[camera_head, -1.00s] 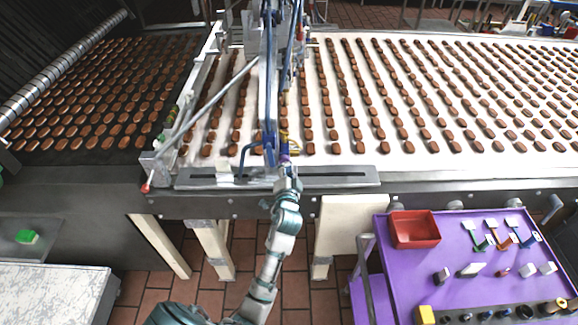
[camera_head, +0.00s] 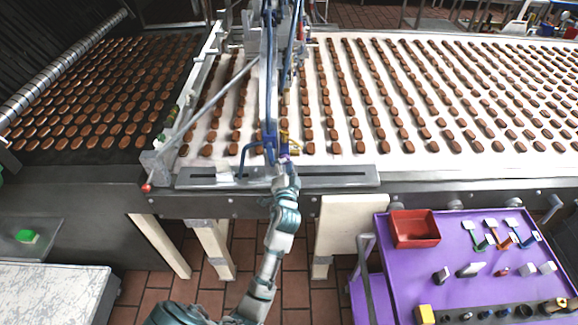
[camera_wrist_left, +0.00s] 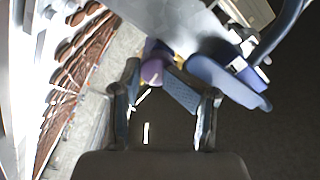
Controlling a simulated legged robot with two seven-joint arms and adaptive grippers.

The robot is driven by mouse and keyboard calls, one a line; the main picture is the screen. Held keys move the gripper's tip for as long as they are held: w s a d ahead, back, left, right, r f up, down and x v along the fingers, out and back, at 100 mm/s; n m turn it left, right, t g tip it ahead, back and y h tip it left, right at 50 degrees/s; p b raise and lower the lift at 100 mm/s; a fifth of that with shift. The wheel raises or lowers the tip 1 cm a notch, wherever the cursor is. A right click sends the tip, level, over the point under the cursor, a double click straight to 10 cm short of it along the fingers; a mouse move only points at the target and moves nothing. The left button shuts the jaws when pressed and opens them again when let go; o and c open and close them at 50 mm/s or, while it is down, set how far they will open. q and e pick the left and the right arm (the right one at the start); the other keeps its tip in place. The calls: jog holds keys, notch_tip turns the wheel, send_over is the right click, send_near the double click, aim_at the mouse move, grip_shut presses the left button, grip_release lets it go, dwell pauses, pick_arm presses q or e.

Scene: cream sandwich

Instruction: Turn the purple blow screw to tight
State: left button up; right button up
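The purple screw (camera_head: 284,150) is at the lower end of the blue machine frame, above the front edge of the conveyor. It is small and partly covered by my left gripper (camera_head: 283,168). In the left wrist view the screw shows as a round purple knob (camera_wrist_left: 153,71), close to the tip of the left finger. My left gripper (camera_wrist_left: 173,80) has its two fingers spread apart there, with a clear gap between them. I cannot tell whether a finger touches the knob. My right gripper is in neither view.
A blue bracket and lever (camera_wrist_left: 228,80) lie close to the right finger. The conveyor (camera_head: 440,165) carries many brown biscuits. A grey slotted plate (camera_head: 335,177) runs along its front edge. A purple cart (camera_head: 450,260) with a red tray (camera_head: 414,229) stands at the lower right.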

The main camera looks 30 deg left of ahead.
pick_arm(q)
jog(key=shift+o, duration=0.3)
jog(key=shift+s+a, duration=0.1)
jog(key=shift+a, duration=0.15)
jog(key=v, duration=2)
jog(key=shift+d+r+b, duration=0.15)
jog(key=shift+r+b, duration=0.1)
jog(key=shift+b, duration=0.15)
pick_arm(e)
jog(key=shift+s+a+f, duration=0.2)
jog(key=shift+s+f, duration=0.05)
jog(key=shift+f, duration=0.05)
